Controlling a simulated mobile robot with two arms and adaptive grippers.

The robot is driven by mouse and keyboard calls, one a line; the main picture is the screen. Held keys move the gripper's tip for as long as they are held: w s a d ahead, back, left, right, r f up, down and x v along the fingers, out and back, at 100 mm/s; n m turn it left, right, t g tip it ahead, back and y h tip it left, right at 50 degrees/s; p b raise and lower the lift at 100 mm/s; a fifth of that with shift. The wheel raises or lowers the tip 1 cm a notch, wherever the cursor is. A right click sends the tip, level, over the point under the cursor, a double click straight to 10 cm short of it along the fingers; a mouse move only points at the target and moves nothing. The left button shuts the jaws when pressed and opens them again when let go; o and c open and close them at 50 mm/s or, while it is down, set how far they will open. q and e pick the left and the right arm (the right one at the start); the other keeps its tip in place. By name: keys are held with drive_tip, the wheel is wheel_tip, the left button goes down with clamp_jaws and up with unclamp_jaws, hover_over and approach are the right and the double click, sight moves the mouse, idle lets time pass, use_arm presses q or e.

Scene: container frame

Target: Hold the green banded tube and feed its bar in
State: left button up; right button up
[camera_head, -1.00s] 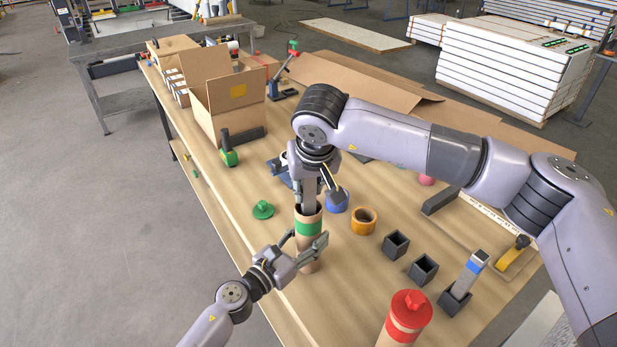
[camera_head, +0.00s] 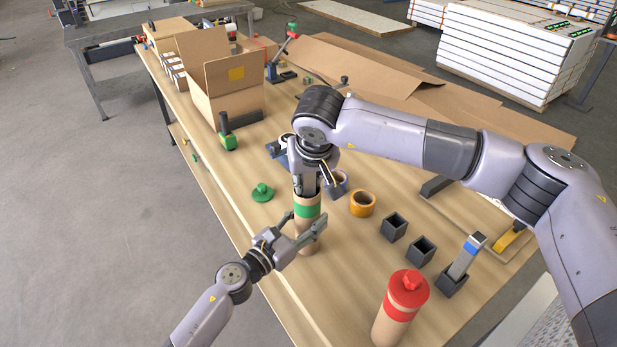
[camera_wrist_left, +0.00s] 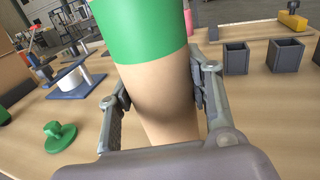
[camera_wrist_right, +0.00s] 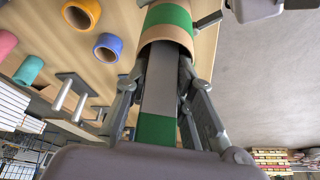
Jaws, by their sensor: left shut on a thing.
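The green banded tube (camera_head: 308,238) stands upright near the front edge of the table; its green band also shows in the left wrist view (camera_wrist_left: 140,30). My left gripper (camera_head: 305,231) is shut around the tube below the band. My right gripper (camera_head: 307,188) points down at the tube's mouth, its fingers on either side of the bar. The grey bar (camera_wrist_right: 160,85), with a green end, runs from between those fingers into the tube in the right wrist view. Whether the fingers press on the bar is unclear. The bar's lower part is hidden inside the tube.
A green cap (camera_head: 262,193) lies left of the tube. An orange ring (camera_head: 362,204) and dark square holders (camera_head: 394,227) stand to the right, one holding a blue-banded bar (camera_head: 467,255). A red-capped tube (camera_head: 400,310) stands in front. An open carton (camera_head: 235,90) is behind.

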use_arm(q)
drive_tip(key=shift+s+d+r, duration=0.1)
drive_tip(key=shift+d, duration=0.05)
use_arm(e)
drive_tip(key=o, duration=0.5)
drive_tip(key=shift+s+a+f, duration=0.15)
drive_tip(key=shift+s+f, duration=0.1)
drive_tip(key=shift+f, duration=0.2)
drive_tip(key=shift+c, duration=0.2)
drive_tip(key=shift+a, duration=0.1)
drive_tip(key=shift+s+r, duration=0.15)
drive_tip(key=shift+r, duration=0.45)
drive_tip(key=v, duration=1.1)
drive_tip(key=shift+d, duration=0.25)
drive_tip(key=shift+r, duration=0.1)
use_arm(q)
drive_tip(key=o, duration=1.4)
drive_tip(key=shift+c, duration=0.2)
drive_tip(key=shift+a, duration=0.2)
